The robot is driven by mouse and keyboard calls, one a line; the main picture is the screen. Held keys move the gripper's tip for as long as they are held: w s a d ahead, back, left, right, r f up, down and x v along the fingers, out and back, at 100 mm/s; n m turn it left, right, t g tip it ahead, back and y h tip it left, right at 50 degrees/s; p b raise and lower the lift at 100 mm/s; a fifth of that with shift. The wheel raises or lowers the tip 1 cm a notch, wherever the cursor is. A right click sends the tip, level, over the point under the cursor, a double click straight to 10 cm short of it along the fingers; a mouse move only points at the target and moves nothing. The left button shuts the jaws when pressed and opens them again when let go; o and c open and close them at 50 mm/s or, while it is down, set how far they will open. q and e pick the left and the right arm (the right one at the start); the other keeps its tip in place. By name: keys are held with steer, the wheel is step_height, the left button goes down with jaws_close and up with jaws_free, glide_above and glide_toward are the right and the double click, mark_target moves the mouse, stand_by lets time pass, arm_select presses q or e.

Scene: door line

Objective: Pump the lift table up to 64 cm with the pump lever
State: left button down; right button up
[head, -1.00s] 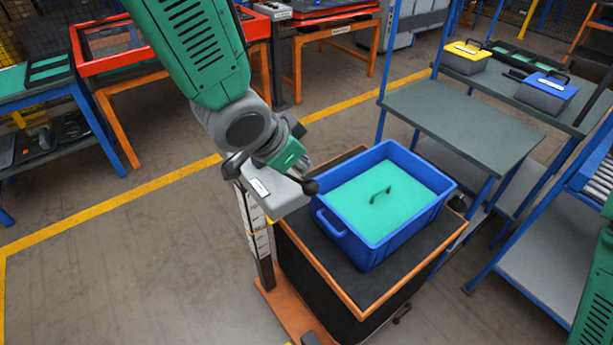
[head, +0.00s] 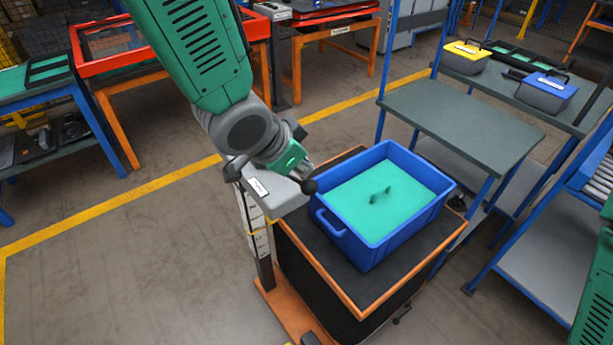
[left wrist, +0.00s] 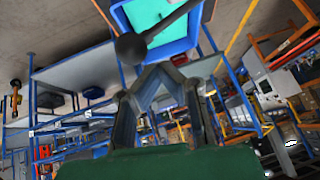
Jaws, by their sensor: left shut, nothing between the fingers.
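The lift table (head: 410,268) has a black top with an orange rim. A blue crate (head: 362,248) with a green inside stands on it. The pump lever's round black knob (head: 310,186) is beside the grey pump head (head: 268,190), left of the crate. My left gripper (head: 305,170) is just above the knob, partly hidden by its own wrist. In the left wrist view its fingers (left wrist: 163,78) meet at the tips with nothing between them, and the knob (left wrist: 131,47) shows beyond them, outside the grip. Contact cannot be told. My right gripper is out of view.
A labelled upright scale (head: 254,228) stands at the table's left side; its numbers are too small to read. A grey shelf table (head: 460,125) with blue posts is close behind the crate. Red and orange benches (head: 150,75) stand at the back left. The left floor is clear.

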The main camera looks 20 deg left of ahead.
mark_target(307, 183)
arm_select(q)
steer(key=shift+d+f, duration=0.1)
steer(key=shift+d, duration=0.2)
